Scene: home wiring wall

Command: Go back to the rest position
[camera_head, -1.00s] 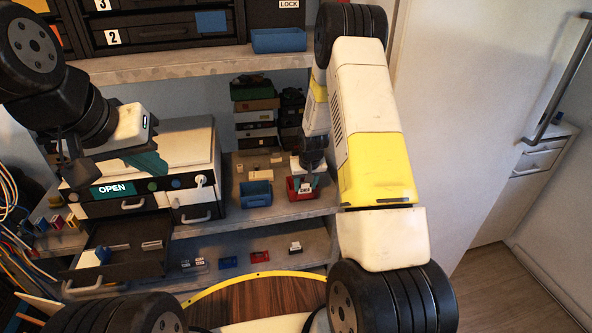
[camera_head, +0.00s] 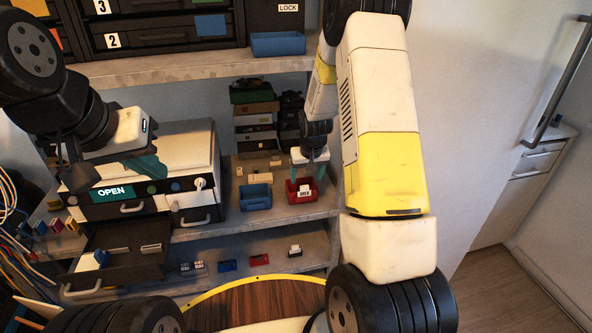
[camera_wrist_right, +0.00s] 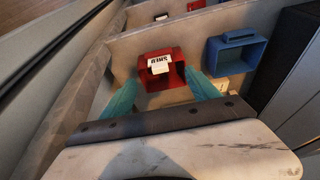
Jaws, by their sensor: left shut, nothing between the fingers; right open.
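My right gripper (camera_head: 307,172) is open and empty, above the red bin (camera_head: 291,194) on the middle shelf. In the right wrist view its two teal fingers (camera_wrist_right: 165,95) stand either side of the red bin (camera_wrist_right: 151,84), with a white labelled piece (camera_wrist_right: 160,66) at the bin. I cannot tell whether the fingers touch the bin. My left gripper (camera_head: 158,172) is shut and empty, in front of the white cabinet with the OPEN label (camera_head: 111,192). Its fingertips are partly hidden.
A blue bin (camera_head: 256,198) stands left of the red bin. An open dark drawer (camera_head: 125,262) juts out below the cabinet. Small blue, red and white parts lie on the lower shelf (camera_head: 225,280). Upper shelf drawers hang above. A white door (camera_head: 470,120) is at the right.

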